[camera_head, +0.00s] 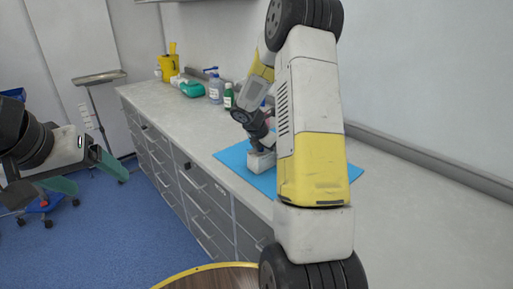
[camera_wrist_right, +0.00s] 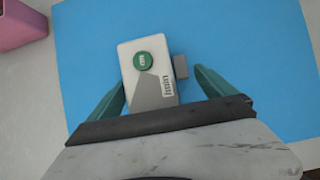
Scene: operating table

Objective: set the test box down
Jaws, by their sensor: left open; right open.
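The test box (camera_wrist_right: 150,75) is white and grey with a round green mark, and it shows in the right wrist view. It appears to lie on the blue mat (camera_wrist_right: 235,40). My right gripper (camera_wrist_right: 160,80) is open, with one green finger on each side of the box. Gaps show between the fingers and the box. In the head view the mat (camera_head: 232,157) lies on the counter, and my right arm hides much of it; I cannot make out the box there. My left gripper (camera_head: 97,181) is open and empty at the left, over the floor.
The counter (camera_head: 160,98) holds a yellow container (camera_head: 169,67), a green item (camera_head: 192,89) and bottles (camera_head: 215,90) towards its far end. A pink object (camera_wrist_right: 22,22) stands beside the mat in the right wrist view. A stand with a tray (camera_head: 99,77) is at the left.

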